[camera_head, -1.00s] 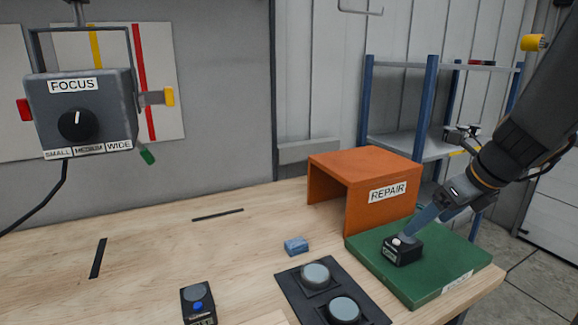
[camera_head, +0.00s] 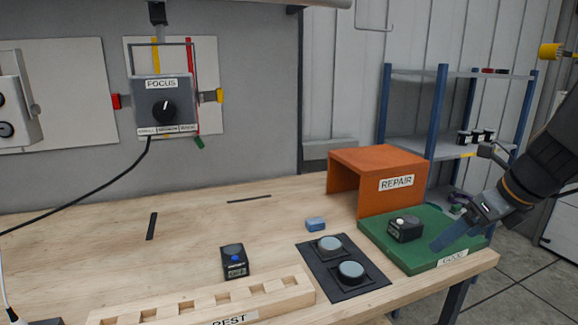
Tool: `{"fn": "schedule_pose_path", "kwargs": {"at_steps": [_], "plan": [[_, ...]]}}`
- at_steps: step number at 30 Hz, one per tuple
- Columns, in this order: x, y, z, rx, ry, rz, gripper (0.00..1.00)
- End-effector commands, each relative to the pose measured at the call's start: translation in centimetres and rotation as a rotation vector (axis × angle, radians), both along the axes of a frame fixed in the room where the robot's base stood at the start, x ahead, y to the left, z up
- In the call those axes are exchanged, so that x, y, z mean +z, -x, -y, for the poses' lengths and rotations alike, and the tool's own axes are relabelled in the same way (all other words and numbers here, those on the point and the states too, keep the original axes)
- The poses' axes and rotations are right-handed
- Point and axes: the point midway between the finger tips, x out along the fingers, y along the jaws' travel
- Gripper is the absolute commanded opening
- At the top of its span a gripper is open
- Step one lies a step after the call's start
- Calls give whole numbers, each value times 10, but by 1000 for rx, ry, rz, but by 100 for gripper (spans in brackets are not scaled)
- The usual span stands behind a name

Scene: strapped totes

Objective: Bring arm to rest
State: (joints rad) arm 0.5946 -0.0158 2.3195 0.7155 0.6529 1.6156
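My arm comes in from the right edge. My gripper (camera_head: 440,246) points down and left over the green pad, its blue-grey fingers low and near the pad's surface. It is beside the small black device with a white button (camera_head: 405,229), apart from it, with a gap between them. The fingers overlap in this view, so whether they are open or shut is unclear. The green pad (camera_head: 400,262) lies at the table's right end; its front label is hard to read.
An orange REPAIR cover (camera_head: 378,170) stands behind the pad. A black plate with two round discs (camera_head: 322,268), a blue block (camera_head: 315,224), another black device (camera_head: 235,262) and a notched wooden rack (camera_head: 295,290) are on the table. The FOCUS box (camera_head: 163,103) hangs at back left.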

Motion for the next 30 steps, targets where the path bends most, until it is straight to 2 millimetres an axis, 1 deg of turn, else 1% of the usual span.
{"fn": "schedule_pose_path", "kwargs": {"at_steps": [1,5,11,14,17,20,23,24,26,27,30], "plan": [[-3,1,-5,38,16,-4,84],[-11,5,-13,143,68,-12,84],[-26,12,-34,374,170,-24,84],[-36,17,-48,534,235,-30,84],[-47,23,-64,731,311,-33,84],[-61,33,-83,987,402,-32,84],[-77,47,-107,1338,515,-18,84],[-83,52,-116,1492,560,-9,84],[-92,61,-128,1722,623,9,84],[-97,67,-136,1868,661,23,84],[-108,79,-150,2190,736,62,84]]}}
